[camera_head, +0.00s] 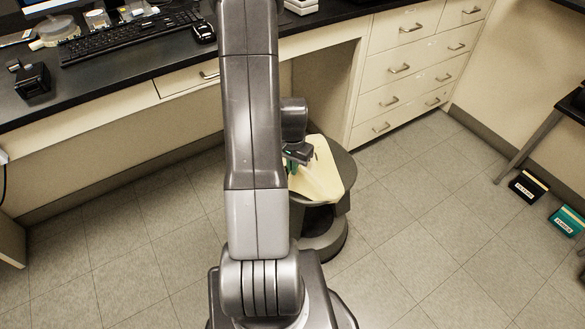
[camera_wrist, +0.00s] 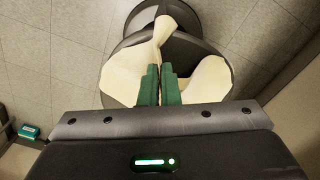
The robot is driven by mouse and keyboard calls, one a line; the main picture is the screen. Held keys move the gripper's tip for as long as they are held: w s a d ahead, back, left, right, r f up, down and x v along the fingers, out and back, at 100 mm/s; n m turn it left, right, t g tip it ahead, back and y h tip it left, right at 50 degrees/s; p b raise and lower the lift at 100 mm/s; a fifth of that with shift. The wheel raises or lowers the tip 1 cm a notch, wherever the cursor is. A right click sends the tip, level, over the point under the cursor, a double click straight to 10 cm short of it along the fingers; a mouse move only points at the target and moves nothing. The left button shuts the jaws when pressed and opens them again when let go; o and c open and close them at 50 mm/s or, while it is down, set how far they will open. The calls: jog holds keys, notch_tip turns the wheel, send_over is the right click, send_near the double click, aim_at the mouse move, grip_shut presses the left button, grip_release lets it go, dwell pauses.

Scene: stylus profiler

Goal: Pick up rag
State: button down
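The rag is a pale yellow cloth (camera_head: 322,178) on top of a dark round bin-like stand (camera_head: 343,205), in front of the desk's knee space. In the wrist view the rag (camera_wrist: 208,82) spreads to both sides of my fingers, and a narrow fold runs up beyond them. My gripper (camera_head: 292,168) is low over the rag's left part, partly hidden behind my arm in the head view. In the wrist view its green fingers (camera_wrist: 161,72) are close together, with a thin pleat of cloth between them. The fingertips' undersides are hidden.
A black desk (camera_head: 120,70) holds a keyboard (camera_head: 125,36) and small items. A drawer cabinet (camera_head: 410,65) stands behind and to the right of the stand. Black and green boxes (camera_head: 527,187) lie on the floor at far right. The tiled floor between is clear.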

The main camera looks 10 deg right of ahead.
notch_tip(320, 180, up, 9)
jog(key=p, duration=0.6)
jog(key=shift+f, duration=0.1)
